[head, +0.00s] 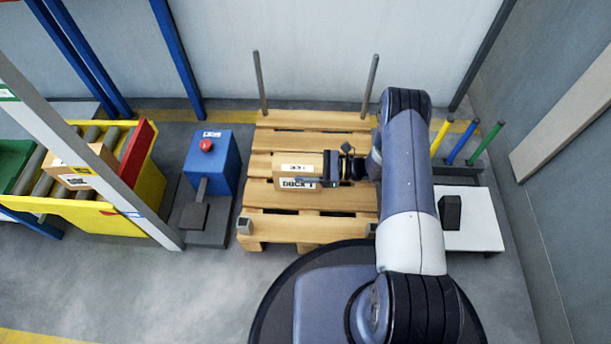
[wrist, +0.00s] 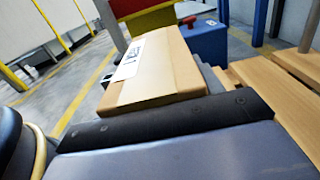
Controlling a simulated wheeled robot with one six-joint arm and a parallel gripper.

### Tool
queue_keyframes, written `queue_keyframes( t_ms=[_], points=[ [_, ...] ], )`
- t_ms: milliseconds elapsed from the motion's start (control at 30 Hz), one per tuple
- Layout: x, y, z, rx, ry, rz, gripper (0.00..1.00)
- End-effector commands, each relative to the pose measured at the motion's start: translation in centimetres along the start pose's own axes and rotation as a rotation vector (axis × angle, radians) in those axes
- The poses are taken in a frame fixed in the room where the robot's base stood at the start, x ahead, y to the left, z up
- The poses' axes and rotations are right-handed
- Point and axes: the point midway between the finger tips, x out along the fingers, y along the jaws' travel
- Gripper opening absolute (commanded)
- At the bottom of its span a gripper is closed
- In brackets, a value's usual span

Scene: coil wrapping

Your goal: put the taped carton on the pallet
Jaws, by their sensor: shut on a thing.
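A brown carton (head: 284,161) with a white label is over the middle of the wooden pallet (head: 315,120). In the wrist view the carton (wrist: 175,62) fills the centre, its white label on the left side. My gripper (head: 334,168) is shut on the carton from the right. Pallet boards (wrist: 270,95) show to the right of the carton in the wrist view. A "DOCK 1" marking shows at the carton's near edge in the head view. The carton's underside is hidden, so I cannot tell whether it touches the boards.
Another carton (head: 78,170) sits on the roller conveyor with yellow sides (head: 135,200). A blue box with a red button (head: 212,160) stands left of the pallet. Two grey posts rise at the pallet's back corners. A white low table (head: 478,222) with a black block stands right.

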Motion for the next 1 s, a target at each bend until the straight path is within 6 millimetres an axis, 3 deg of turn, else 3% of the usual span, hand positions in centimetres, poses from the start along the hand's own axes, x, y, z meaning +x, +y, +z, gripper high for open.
queue_keyframes(
  t_ms=[300,667,700,933,1000],
  points=[
    [0.1,-0.1,-3.7,-0.002,-0.002,-0.001,0.21],
    [0.1,-0.1,-3.8,-0.001,-0.002,-0.001,0.21],
    [0.1,-0.1,-3.9,0.0,0.0,-0.001,0.64],
    [0.1,-0.1,-3.9,0.0,0.0,-0.001,0.83],
    [0.1,-0.1,-3.9,0.0,0.0,-0.001,0.83]
  ],
)
